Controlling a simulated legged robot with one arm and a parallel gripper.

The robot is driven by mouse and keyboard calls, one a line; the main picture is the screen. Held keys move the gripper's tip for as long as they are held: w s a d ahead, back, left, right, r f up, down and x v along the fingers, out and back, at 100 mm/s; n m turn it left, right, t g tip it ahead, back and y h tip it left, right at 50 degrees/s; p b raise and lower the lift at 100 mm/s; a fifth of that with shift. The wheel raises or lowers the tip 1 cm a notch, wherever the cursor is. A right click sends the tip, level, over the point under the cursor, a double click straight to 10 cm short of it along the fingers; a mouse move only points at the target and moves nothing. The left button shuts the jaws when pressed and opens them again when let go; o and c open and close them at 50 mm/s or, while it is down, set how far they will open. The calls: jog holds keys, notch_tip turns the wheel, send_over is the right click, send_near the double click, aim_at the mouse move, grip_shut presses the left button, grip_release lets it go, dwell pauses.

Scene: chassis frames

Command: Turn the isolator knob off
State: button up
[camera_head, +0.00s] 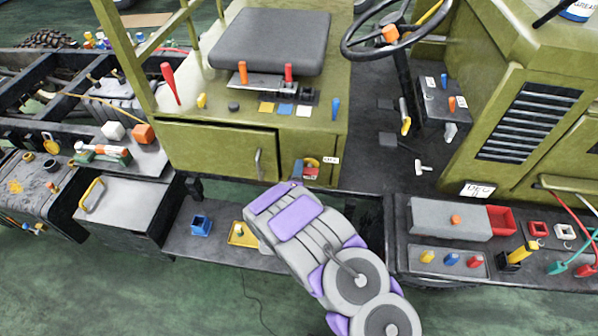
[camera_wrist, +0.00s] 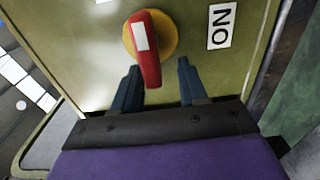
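The isolator knob shows in the wrist view as a red handle (camera_wrist: 151,62) with a white patch, on a round yellow base (camera_wrist: 169,37) on an olive panel. Its handle points down in the picture, toward my gripper. A white label reading "ON" (camera_wrist: 221,26) is on the panel to its right. My gripper (camera_wrist: 159,70) is open, with its dark blue fingers on either side of the handle's lower end. The left finger looks very close to the handle; I cannot tell if it touches. A gap shows at the right finger. In the head view, the knob (camera_head: 312,162) is small and partly hidden.
The olive seat box (camera_head: 215,150) with a vertical door handle (camera_head: 258,164) is left of the knob. A dark shelf (camera_head: 175,240) lies below, with a blue box (camera_head: 201,226) and a yellow piece. A grey box (camera_head: 440,217) stands at right. The green floor is open in front.

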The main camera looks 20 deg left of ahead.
jog(key=shift+d, duration=0.15)
jog(key=shift+s+d+r, duration=0.1)
jog(key=shift+s, duration=0.1)
jog(key=p+v, duration=0.2)
jog(key=v, duration=1.4)
jog(key=shift+s+p, duration=0.4)
jog(key=shift+s, duration=0.05)
jog(key=w+d+r+m+g+h, duration=0.35)
jog(key=w+m+g, duration=0.3)
jog(key=m, duration=0.25)
jog(key=s+d+r+m+g+y, duration=0.1)
jog(key=s+d+r+m+g, duration=0.1)
jog(key=d+r+m+g, duration=0.45)
jog(key=s+d+r+m+g, duration=0.1)
jog(key=s+d+r+g, duration=0.1)
jog(key=s+d+r, duration=0.4)
jog(key=s+d+r+m+g+h, duration=0.1)
jog(key=s+d+r+m+g, duration=0.1)
jog(key=s+d+r, duration=0.4)
jog(key=s+d+r+m+g+h, duration=0.1)
jog(key=s+d+r, duration=0.5)
jog(key=s+d, duration=0.7)
jog(key=s+m+g, duration=0.1)
jog(key=s, duration=0.3)
jog(key=shift+r, duration=0.4)
